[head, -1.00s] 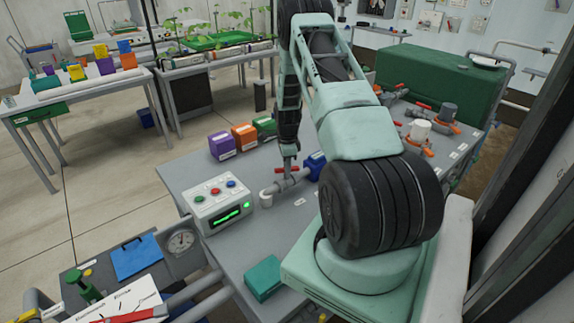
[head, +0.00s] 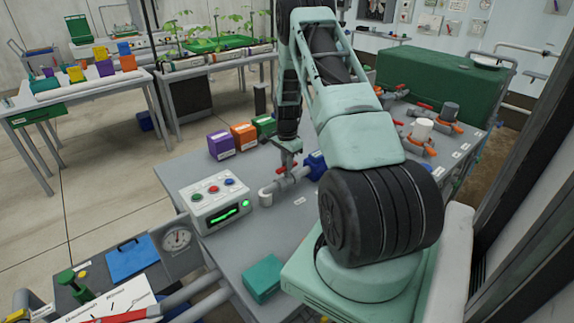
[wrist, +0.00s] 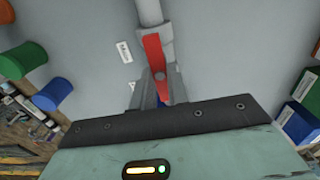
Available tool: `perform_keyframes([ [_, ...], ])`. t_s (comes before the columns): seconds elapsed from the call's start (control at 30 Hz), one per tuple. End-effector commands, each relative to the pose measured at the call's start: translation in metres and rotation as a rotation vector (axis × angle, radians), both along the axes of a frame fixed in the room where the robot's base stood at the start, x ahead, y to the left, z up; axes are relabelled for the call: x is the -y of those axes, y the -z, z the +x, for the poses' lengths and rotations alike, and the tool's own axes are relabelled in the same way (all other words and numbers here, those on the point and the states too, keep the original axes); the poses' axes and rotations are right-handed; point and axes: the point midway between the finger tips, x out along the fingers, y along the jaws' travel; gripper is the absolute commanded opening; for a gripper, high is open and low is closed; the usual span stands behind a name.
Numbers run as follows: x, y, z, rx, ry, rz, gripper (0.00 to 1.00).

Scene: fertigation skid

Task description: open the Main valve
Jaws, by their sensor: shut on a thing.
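The Main valve has a red lever handle (wrist: 154,54) on a grey pipe (wrist: 150,12). In the wrist view the handle lies nearly in line with the pipe, slightly tilted. A white label reading "Main" (wrist: 125,51) lies on the bench to its left. My gripper (wrist: 160,88) is shut on the near part of the handle, with one finger on each side. In the head view my gripper (head: 287,165) points down at the valve, and the red handle (head: 281,171) is partly hidden by it. The valve's grey pipe (head: 268,196) shows below.
A white control box (head: 215,203) with coloured buttons and a green display stands left of the valve. Purple (head: 221,145), orange (head: 244,136) and green blocks stand behind. A teal block (head: 262,278) lies in front. Other red-handled valves (head: 425,135) stand at the right.

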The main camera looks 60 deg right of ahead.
Motion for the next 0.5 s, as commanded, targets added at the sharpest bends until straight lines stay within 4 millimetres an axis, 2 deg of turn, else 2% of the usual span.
perform_keyframes([
  [0.5, 0.0002, -0.0012, 0.0009, 0.002, -0.032, -0.002, 0.0],
])
